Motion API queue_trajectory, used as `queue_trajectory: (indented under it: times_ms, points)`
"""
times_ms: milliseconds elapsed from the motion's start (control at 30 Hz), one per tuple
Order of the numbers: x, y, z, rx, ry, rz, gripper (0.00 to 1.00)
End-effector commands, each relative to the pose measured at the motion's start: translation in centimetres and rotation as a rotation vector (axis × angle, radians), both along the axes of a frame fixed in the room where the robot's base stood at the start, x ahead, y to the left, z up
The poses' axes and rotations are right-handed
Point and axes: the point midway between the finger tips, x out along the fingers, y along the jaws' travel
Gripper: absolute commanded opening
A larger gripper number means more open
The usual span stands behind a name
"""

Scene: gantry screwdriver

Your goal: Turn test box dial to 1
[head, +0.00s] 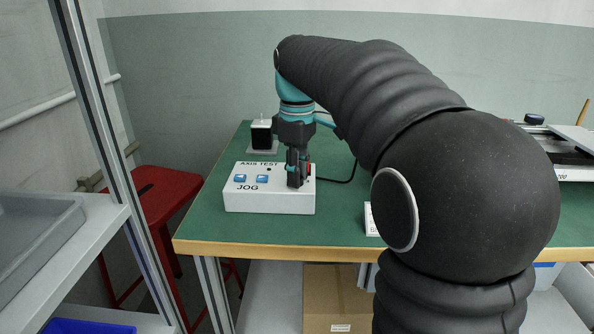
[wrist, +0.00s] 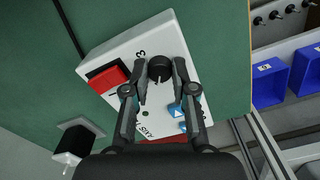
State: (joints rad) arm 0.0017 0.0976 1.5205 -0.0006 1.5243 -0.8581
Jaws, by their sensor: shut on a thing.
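The test box (head: 265,203) is a white box marked AXIS TEST and JOG, lying on the green table near its left front corner; it also shows in the wrist view (wrist: 113,52). Its dial (wrist: 160,70) is a round black knob between my fingertips. My gripper (head: 297,183) points down over the right part of the box and is shut on the dial, one finger on each side in the wrist view. A printed 3 is visible beside the dial. Other numbers are hidden, and I cannot tell where the dial points.
A red rocker switch (wrist: 107,77) is beside the dial on the box, and two blue buttons (head: 262,179) are on its left part. A small black device (head: 261,135) stands behind the box. Blue bins (wrist: 268,84) are beyond the table edge. A red stool (head: 160,205) stands left.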

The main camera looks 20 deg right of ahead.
Motion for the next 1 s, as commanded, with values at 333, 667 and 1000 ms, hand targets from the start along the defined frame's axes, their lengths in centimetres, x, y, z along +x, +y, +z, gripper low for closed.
queue_trajectory:
  times_ms: [333,667,1000]
  points:
    - [0.08,0.06,0.02,0.002,-0.003,0.025,0.00]
    - [0.07,0.03,0.02,0.002,-0.003,0.023,0.51]
    - [0.08,-0.04,0.36,0.000,-0.003,0.022,0.51]
